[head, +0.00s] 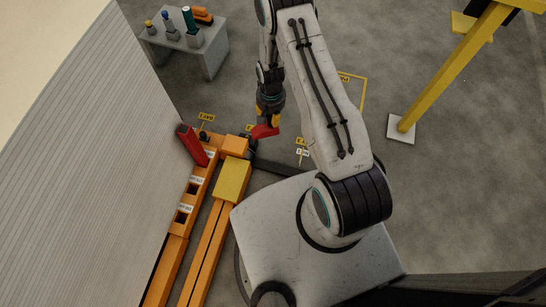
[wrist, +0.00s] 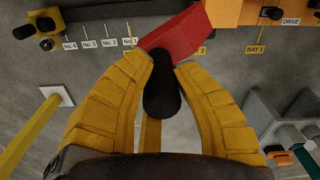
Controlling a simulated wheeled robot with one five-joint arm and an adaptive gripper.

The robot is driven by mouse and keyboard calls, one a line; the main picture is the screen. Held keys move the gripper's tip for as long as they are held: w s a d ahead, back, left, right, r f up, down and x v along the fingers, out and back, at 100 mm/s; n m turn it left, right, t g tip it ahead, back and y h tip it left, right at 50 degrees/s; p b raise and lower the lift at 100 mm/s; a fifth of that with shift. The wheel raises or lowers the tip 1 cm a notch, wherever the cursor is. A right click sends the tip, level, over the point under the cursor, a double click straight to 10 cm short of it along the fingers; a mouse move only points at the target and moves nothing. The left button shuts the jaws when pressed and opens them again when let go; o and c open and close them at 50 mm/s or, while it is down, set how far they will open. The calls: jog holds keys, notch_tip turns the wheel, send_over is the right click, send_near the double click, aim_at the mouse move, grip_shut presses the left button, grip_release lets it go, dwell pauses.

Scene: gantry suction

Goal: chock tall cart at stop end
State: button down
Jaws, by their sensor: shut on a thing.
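My gripper (head: 268,116) hangs above the floor at the far end of the orange rails in the head view. In the wrist view its yellow fingers (wrist: 163,72) are closed on the black handle of a red chock (wrist: 183,30). The held chock also shows below the fingers in the head view (head: 264,132). A second red piece (head: 192,145) sits tilted on the left orange beam (head: 176,246). A yellow block (head: 232,180) lies on the right orange beam (head: 205,262). I cannot tell which part is the tall cart.
A grey bench (head: 207,61) with small tools stands at the upper left. A yellow post (head: 451,72) on a white foot plate (head: 400,129) stands at the right. A ribbed grey surface (head: 85,180) fills the left. Floor beyond the rails is mostly clear, with yellow markings.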

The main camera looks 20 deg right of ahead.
notch_tip(320, 180, down, 27)
jog(key=m+b, duration=0.6)
jog(key=b, duration=1.4)
jog(key=shift+s+d, duration=0.15)
jog(key=shift+d, duration=0.05)
jog(key=shift+f, duration=0.15)
notch_tip(320, 180, down, 8)
jog(key=w+a+b, duration=0.1)
jog(key=a+b, duration=0.1)
jog(key=b, duration=0.1)
jog(key=shift+w, duration=0.2)
jog(key=shift+f, duration=0.15)
jog(key=c, duration=1)
grip_release()
jog(key=shift+c, duration=0.2)
